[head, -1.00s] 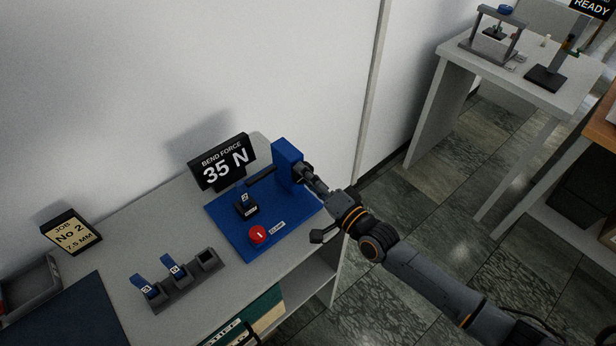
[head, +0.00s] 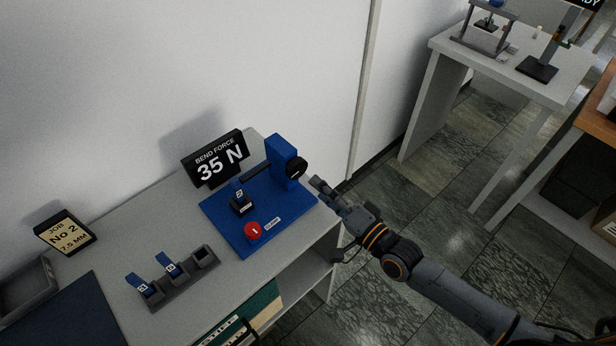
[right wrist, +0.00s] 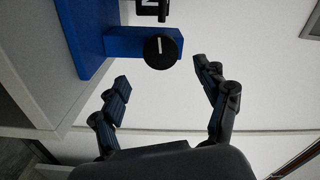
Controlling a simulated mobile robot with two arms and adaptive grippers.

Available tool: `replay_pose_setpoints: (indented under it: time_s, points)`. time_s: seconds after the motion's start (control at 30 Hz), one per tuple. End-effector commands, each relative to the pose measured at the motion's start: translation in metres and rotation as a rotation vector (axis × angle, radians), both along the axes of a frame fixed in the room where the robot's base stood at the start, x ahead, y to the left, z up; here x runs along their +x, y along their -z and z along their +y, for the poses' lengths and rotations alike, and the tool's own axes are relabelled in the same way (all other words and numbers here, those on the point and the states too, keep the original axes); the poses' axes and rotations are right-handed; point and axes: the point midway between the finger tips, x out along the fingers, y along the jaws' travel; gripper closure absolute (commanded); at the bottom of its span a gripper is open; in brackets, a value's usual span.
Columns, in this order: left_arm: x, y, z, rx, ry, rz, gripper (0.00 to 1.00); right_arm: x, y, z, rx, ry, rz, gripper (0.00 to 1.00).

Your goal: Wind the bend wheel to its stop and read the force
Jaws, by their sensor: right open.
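The bend wheel (head: 297,167) is a black knob on the side of the blue press (head: 283,160). In the right wrist view the wheel (right wrist: 161,52) shows face-on with a white mark, ahead of the fingertips. The force display (head: 215,160) reads "BEND FORCE 35 N". A blue strip marked 2 stands in the black clamp (head: 241,204) on the blue base, beside a red knob (head: 253,231) by the label "CLAMP". My right gripper (head: 323,188) is open and empty, apart from the wheel, to its right; its fingers (right wrist: 164,84) are spread. My left gripper is not in view.
A job card (head: 66,234) reads "No 2, 7.5 MM". A grey rack (head: 184,279) holds two blue strips and has an empty slot. A grey tray (head: 28,285) sits at the left. Another table (head: 520,62) with devices stands at the back right.

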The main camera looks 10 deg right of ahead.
Motion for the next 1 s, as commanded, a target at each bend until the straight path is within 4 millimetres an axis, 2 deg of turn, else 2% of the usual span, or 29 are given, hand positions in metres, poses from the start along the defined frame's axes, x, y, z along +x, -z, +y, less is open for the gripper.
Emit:
replay_pose_setpoints:
  time_s: [0.1,0.3,1.0]
  points:
    - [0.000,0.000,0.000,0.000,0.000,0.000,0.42,-0.020,0.001,-0.014,-0.002,-0.001,0.003,0.25]
    - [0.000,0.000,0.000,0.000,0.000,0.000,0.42,-0.037,0.000,-0.027,-0.001,-0.001,0.001,0.25]
    - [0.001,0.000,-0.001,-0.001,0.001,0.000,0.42,-0.042,0.000,-0.026,-0.014,-0.005,0.002,0.25]
